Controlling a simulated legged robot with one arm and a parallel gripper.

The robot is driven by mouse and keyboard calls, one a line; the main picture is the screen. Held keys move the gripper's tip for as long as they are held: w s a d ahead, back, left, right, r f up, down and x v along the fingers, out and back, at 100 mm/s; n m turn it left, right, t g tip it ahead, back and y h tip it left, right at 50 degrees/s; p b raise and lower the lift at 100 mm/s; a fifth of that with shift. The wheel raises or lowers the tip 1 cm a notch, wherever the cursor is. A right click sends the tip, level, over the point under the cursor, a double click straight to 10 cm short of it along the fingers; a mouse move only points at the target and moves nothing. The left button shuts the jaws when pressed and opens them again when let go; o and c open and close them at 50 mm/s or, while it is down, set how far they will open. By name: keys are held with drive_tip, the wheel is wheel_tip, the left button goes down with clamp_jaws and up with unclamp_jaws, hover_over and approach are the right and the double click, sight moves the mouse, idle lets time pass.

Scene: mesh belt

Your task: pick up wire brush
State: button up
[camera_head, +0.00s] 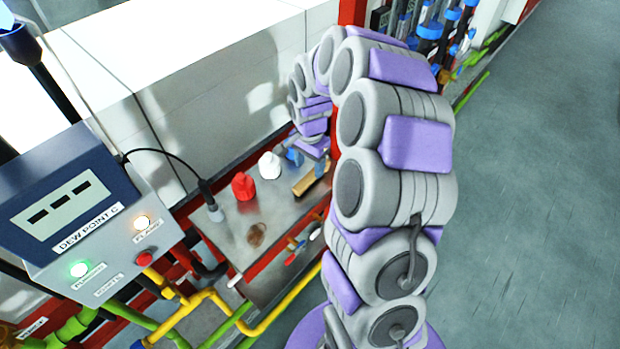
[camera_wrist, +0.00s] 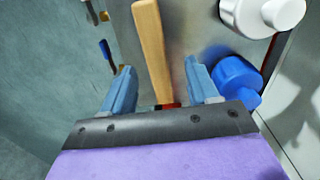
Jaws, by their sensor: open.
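The wire brush shows as a long pale wooden handle (camera_wrist: 152,45) in the wrist view, lying on the grey metal shelf. Its near end, with a red patch, runs back between the jaws and is partly hidden by my gripper's dark front edge. My gripper (camera_wrist: 158,66) is open, with one blue finger on each side of the handle and visible gaps to both. In the head view the wooden handle (camera_head: 303,185) lies on the shelf just below my gripper (camera_head: 319,166). Bristles cannot be made out.
A blue knob-like part (camera_wrist: 236,80) stands close beside the right finger, and a white one (camera_wrist: 262,14) lies beyond it. A red one (camera_head: 243,186) stands farther left on the shelf (camera_head: 285,222). A white wall (camera_head: 225,105) rises behind. Small tools hang along the shelf's front edge.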

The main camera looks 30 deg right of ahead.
sight(312, 174)
drive_tip(key=shift+f, duration=0.5)
drive_tip(key=f, duration=0.2)
drive_tip(key=f+b, duration=0.1)
drive_tip(key=shift+s+d+f, duration=0.1)
drive_tip(key=shift+d+f, duration=0.15)
drive_tip(key=shift+f, duration=0.05)
drive_tip(key=shift+d+f, duration=0.2)
drive_tip(key=shift+f, duration=0.05)
drive_tip(key=shift+a+r, duration=0.1)
drive_tip(key=shift+a, duration=0.05)
drive_tip(key=shift+c, duration=0.5)
drive_tip(key=shift+a, duration=0.25)
drive_tip(key=c, duration=0.5)
drive_tip(key=shift+d, duration=0.25)
drive_tip(key=c, duration=0.5)
